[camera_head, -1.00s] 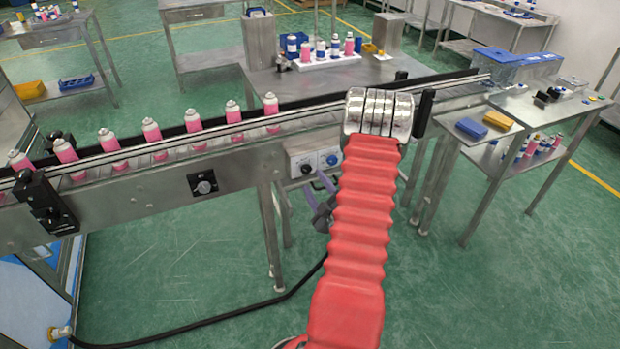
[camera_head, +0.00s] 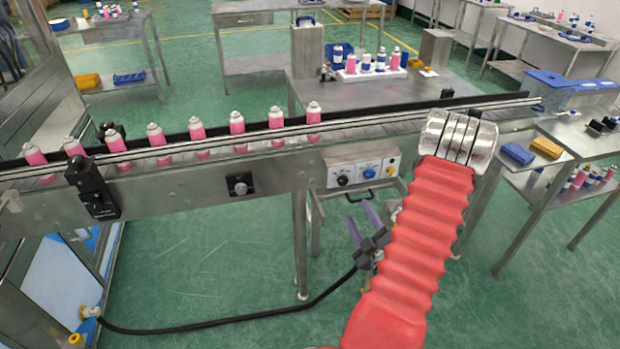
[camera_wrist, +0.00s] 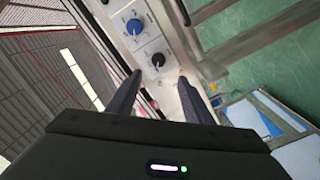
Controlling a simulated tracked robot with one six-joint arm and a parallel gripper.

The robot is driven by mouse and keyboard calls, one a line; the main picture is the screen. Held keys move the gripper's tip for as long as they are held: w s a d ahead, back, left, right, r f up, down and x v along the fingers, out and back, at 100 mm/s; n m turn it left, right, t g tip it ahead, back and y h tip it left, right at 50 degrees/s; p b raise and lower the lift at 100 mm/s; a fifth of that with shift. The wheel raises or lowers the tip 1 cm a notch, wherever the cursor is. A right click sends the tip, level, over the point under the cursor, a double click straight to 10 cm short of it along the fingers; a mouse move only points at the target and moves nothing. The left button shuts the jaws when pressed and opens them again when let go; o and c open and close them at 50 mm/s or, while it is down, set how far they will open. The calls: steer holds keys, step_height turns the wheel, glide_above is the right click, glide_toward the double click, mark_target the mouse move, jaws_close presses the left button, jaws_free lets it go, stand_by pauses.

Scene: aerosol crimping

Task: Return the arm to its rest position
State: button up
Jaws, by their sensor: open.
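My gripper (camera_head: 360,209) is open and empty. Its two purple-grey fingers stand apart below the conveyor's control box (camera_head: 362,172) in the head view. In the wrist view my gripper (camera_wrist: 160,80) shows its fingers spread at either side, with the control box's blue knob (camera_wrist: 134,27) and black knob (camera_wrist: 158,60) beyond. I cannot tell how far the fingertips are from the panel. My red-sleeved arm reaches up and right, then folds behind the sleeve, which hides part of the conveyor.
The conveyor (camera_head: 270,179) crosses the view with a row of pink cans (camera_head: 237,124). A black cable (camera_head: 230,324) runs over the green floor. Behind stands a table with a white rack (camera_head: 368,73) of bottles. A side table with a blue box (camera_head: 518,153) stands right.

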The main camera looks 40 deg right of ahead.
stand_by(0.3)
steer(key=s+a+f+m+g+y, duration=0.1)
steer(key=s+f+m+g+y, duration=0.15)
steer(key=f+g, duration=0.35)
steer(key=s+f+m+g+y, duration=0.2)
steer(key=s+f+m+g, duration=0.15)
steer(key=f, duration=0.55)
steer(key=w+a+r+n+y, duration=0.1)
steer(key=w+a+r+y, duration=0.1)
steer(key=a+r, duration=1.7)
steer(key=w+a+r+n+y, duration=0.1)
steer(key=w+a+r+y, duration=0.1)
steer(key=a+r, duration=1.7)
steer(key=shift+a+r+y, duration=0.2)
steer(key=shift+a+y, duration=0.15)
steer(key=shift+a, duration=1.55)
steer(key=shift+w, duration=0.1)
steer(key=shift+c, duration=0.3)
